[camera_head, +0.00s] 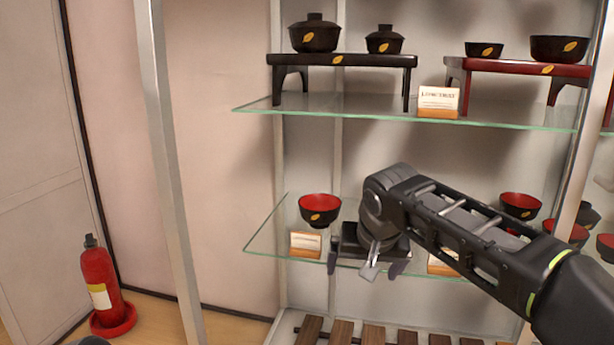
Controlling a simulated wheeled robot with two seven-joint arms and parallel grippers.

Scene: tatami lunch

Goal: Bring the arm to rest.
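My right arm comes in from the right. Its gripper (367,268) is in front of the lower glass shelf, with its two fingers spread apart and pointing down. I see nothing held between them. A black bowl with a red inside (320,212) stands on that shelf just left of the gripper, and they look apart in the picture. The arm hides part of the shelf and of a small sign behind it. My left gripper is not in view.
The upper glass shelf (345,106) holds a black stand (345,61) and a red stand (510,66) with bowls. Several bowls are at lower right. A metal post (172,180) stands left. A red fire extinguisher (100,280) is on the floor.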

